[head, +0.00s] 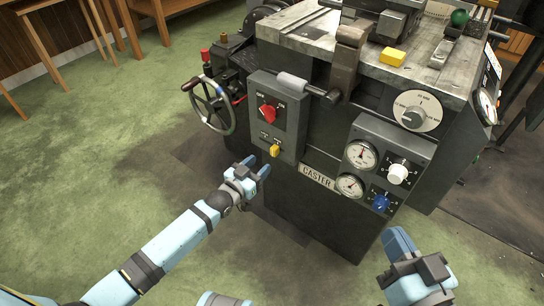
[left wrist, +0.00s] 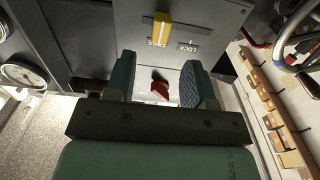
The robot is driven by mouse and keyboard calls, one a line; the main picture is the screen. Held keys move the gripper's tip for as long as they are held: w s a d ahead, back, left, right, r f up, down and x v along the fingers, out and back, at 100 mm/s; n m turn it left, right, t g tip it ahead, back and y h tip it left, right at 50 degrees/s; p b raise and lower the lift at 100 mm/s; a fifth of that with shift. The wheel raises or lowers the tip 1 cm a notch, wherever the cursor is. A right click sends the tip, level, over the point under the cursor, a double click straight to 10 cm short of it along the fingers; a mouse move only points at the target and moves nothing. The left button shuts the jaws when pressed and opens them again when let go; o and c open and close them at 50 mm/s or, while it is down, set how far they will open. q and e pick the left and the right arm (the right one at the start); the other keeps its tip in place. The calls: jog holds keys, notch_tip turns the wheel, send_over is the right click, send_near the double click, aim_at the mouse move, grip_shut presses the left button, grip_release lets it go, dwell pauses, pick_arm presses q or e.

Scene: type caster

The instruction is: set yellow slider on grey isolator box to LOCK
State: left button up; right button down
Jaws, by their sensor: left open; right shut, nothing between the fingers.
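The grey isolator box (head: 289,127) is on the front of the dark machine. Its yellow slider (head: 275,151) is low on the face, at the right end of its travel. In the left wrist view the yellow slider (left wrist: 161,29) stands by the FREE label, with the LOCK label (left wrist: 189,47) to its right. My left gripper (head: 256,169) is open and empty, just below and left of the slider. Its two fingers (left wrist: 160,82) are spread in the wrist view, apart from the slider. My right gripper (head: 399,242) is shut and empty, at the lower right.
A red rotary switch (head: 267,113) is above the slider on the box. A handwheel (head: 211,106) stands to the left. A gauge panel (head: 379,151) with white and blue knobs is to the right. Open green floor lies left.

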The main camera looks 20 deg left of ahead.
aim_at(272, 152)
pick_arm(q)
jog(key=b+x, duration=0.2)
jog(key=x, duration=0.4)
jog(key=shift+f, duration=0.1)
jog(key=shift+w+d, duration=0.15)
jog(key=shift+w, duration=0.4)
pick_arm(e)
notch_tip(272, 152, down, 3)
jog(key=shift+w+n+g, duration=0.15)
jog(key=shift+n+g, duration=0.25)
jog(key=shift+g, duration=0.1)
pick_arm(q)
grip_shut()
jog(key=a, duration=0.1)
jog(key=w+a, duration=0.1)
jog(key=a, duration=0.1)
jog(key=a+p, duration=0.1)
jog(key=a, duration=0.1)
jog(key=shift+w, duration=0.4)
jog(key=shift+a, duration=0.1)
grip_release()
jog(key=shift+a, duration=0.1)
pick_arm(e)
jog(key=shift+s+a+r+m, duration=0.1)
jog(key=shift+s+r+m, duration=0.1)
jog(key=shift+r+m, duration=0.15)
